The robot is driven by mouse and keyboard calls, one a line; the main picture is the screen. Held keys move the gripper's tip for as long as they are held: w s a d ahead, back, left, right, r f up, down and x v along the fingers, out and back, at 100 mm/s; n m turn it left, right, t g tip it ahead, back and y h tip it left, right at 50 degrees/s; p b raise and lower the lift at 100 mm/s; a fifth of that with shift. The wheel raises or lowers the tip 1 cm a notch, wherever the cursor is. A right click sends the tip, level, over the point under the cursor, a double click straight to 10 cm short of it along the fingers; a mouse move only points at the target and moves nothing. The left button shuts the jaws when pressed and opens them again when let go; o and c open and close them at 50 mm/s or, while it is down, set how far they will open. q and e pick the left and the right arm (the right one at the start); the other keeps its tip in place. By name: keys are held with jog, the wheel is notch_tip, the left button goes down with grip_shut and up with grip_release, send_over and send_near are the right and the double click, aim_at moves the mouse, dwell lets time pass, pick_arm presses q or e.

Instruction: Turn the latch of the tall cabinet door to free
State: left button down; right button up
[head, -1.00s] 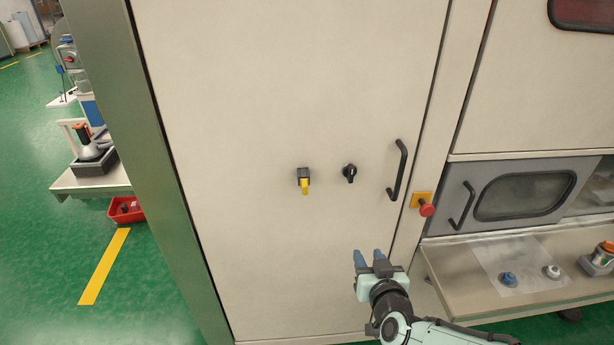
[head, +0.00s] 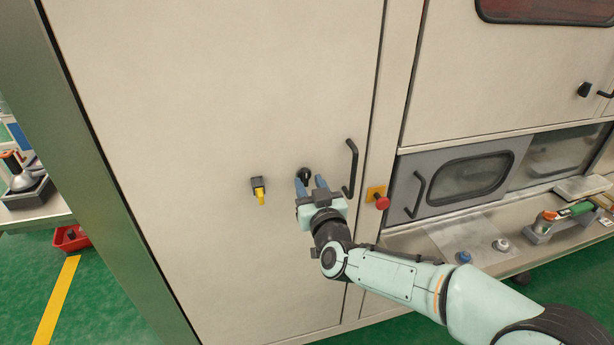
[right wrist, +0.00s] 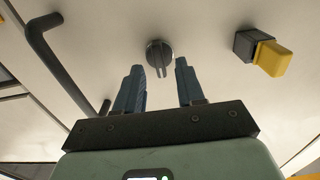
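The tall cabinet door (head: 215,90) is beige and shut, with a black bar handle (head: 351,168) near its right edge. The latch is a round black knob (head: 305,174) left of the handle; it also shows in the right wrist view (right wrist: 159,55), with a raised grip and a light mark. My right gripper (head: 311,184) is open just below the knob in the head view. In the right wrist view its blue fingertips (right wrist: 159,68) are spread apart with the knob beyond the gap, and nothing is between them. My left gripper is not in view.
A black and yellow switch (head: 259,190) is on the door left of the knob. A red button on an orange plate (head: 378,197) is right of the handle. A work ledge (head: 400,238) with several parts runs along the lower right.

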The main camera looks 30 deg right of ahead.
aim_at(305, 178)
jog(key=shift+x, duration=1.3)
grip_shut()
